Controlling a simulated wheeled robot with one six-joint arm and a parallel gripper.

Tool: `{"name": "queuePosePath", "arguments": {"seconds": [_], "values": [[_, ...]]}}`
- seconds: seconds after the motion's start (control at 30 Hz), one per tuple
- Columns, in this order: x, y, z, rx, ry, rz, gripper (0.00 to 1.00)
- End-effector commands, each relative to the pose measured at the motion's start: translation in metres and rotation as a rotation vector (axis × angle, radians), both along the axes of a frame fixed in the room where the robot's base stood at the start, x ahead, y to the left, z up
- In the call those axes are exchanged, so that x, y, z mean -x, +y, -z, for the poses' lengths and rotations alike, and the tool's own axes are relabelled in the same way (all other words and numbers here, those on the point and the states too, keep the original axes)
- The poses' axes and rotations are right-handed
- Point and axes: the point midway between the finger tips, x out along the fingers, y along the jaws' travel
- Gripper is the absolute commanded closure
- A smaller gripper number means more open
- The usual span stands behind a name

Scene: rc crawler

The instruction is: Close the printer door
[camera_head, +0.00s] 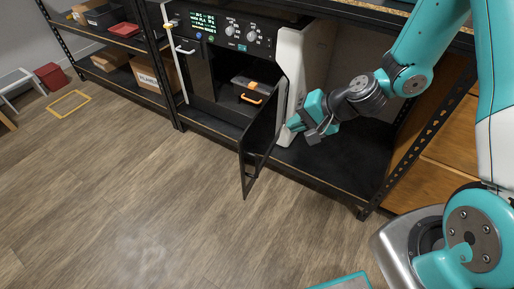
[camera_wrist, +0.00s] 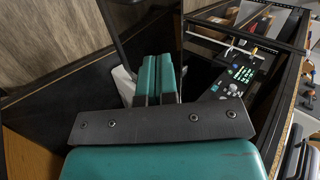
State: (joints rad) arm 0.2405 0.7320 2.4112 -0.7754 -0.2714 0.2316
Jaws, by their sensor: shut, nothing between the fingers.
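The printer (camera_head: 287,68) is a black and white machine on the lower shelf, with a lit display and knobs on its top panel. Its dark door (camera_head: 258,140) stands wide open, swung out past the shelf's front edge from the printer's right side. An orange handle shows inside the dark chamber. My gripper (camera_head: 291,124) is just right of the door, low by the printer's white side; I cannot tell if it touches the door. In the wrist view its teal fingers (camera_wrist: 157,80) are together and empty. The printer's display panel (camera_wrist: 238,78) shows right of them.
A black metal shelf (camera_head: 320,170) carries the printer, with bare room to its right. A wooden cabinet (camera_head: 450,150) stands at the right. Another shelf with boxes (camera_head: 145,78) is at the left. The wooden floor in front is clear.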

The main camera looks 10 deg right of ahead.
Motion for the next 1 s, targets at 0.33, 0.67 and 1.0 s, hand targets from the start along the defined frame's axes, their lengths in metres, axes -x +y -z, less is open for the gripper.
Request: {"name": "queuePosePath", "arguments": {"seconds": [0.33,0.67,1.0], "values": [[-0.015,0.003,0.042,-0.025,0.013,0.078,1.00],[-0.047,0.044,0.090,-0.024,0.013,0.075,1.00],[-0.073,0.076,0.093,-0.024,0.012,0.077,1.00]]}}
